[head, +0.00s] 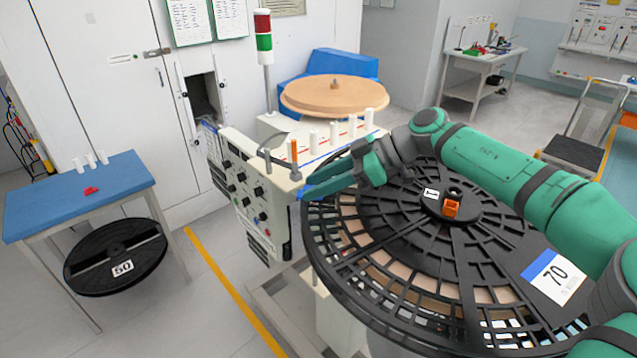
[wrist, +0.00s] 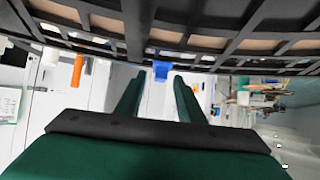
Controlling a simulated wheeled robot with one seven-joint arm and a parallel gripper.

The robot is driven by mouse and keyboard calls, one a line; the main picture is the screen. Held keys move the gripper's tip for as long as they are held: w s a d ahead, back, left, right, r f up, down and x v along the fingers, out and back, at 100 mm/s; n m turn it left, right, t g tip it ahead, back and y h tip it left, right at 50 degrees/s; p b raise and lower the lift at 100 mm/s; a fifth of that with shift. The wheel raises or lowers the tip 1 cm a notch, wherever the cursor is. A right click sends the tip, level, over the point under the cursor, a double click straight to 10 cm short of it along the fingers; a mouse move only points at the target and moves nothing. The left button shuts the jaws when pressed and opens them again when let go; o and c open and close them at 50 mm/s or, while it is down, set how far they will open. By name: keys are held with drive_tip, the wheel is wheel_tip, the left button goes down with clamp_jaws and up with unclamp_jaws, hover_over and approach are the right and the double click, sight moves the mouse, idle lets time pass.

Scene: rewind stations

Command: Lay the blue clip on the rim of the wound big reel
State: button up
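The big reel (head: 385,315), a black slotted flange with tan winding showing through its openings, fills the right of the head view. Its rim also crosses the top of the wrist view (wrist: 215,62). The blue clip (wrist: 161,70) is at the reel's rim, between and just beyond my fingertips. In the head view a small bit of blue (head: 300,194) shows at the rim by my gripper. My gripper (head: 310,187) is open at the reel's left edge. In the wrist view its green fingers (wrist: 160,78) stand apart, with gaps either side of the clip.
A control machine (head: 245,185) with knobs and an orange peg (head: 294,152) stands close left of my gripper. A blue-topped table (head: 50,205) holds a red piece (head: 91,190), with a black reel marked 50 (head: 140,250) below. Floor between is clear.

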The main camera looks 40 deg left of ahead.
drive_tip(key=v, duration=1.1)
drive_tip(key=shift+s, duration=0.1)
idle(0.5)
